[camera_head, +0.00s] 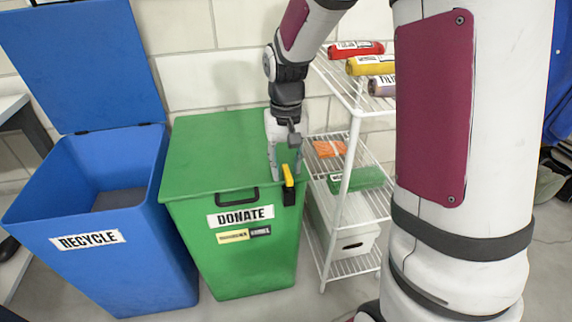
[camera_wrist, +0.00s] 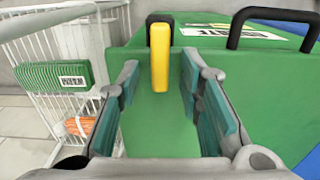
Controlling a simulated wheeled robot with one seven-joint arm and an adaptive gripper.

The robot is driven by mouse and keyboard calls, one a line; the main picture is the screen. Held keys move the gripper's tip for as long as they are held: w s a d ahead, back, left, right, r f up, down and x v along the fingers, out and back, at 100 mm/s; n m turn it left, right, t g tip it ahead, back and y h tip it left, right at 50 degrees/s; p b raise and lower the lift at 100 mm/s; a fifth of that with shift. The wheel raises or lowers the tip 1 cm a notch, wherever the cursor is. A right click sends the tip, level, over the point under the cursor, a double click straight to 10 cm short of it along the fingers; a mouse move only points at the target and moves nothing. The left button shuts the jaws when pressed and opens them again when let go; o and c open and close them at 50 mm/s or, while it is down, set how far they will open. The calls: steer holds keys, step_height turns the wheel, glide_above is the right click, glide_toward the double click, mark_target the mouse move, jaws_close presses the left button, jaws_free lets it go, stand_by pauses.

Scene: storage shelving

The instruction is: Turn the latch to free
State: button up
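The latch is a yellow lever (camera_head: 288,176) on a black base (camera_head: 289,198) at the front right edge of the closed green DONATE bin (camera_head: 240,260). In the wrist view, the yellow lever (camera_wrist: 160,72) lies along the lid, pointing toward my gripper. My gripper (camera_head: 284,168) is above the right side of the lid, just behind the lever. In the wrist view, my gripper (camera_wrist: 158,80) is open, its two teal-padded fingers spread on either side of the lever's line. Gaps show between lever and fingers; whether the lever is within the fingertips' depth is unclear.
A black lid handle (camera_head: 236,197) is left of the latch. The open blue RECYCLE bin (camera_head: 130,265) stands at left. A white wire shelf (camera_head: 345,180) stands close on the right, holding rolled items, a green pack (camera_head: 355,179) and a white box (camera_head: 350,240).

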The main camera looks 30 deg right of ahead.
jaws_close()
steer(key=shift+a+n+p, duration=0.1)
steer(key=shift+n+p, duration=0.2)
steer(key=n+p, duration=0.2)
steer(key=shift+a+r+n, duration=0.1)
steer(key=shift+a+n, duration=0.2)
steer(key=shift+a, duration=0.05)
steer(key=n+p, duration=0.2)
steer(key=a+n+p, duration=0.1)
steer(key=n+p, duration=0.1)
steer(key=shift+s, duration=0.15)
steer(key=n+p, duration=0.2)
steer(key=n, duration=0.1)
steer(key=s+a+n+p, duration=0.1)
steer(key=n+p, duration=0.2)
steer(key=n, duration=0.1)
steer(key=s+a+n+p, duration=0.1)
steer(key=n+p, duration=0.2)
steer(key=shift+n, duration=0.3)
steer(key=shift+p, duration=0.3)
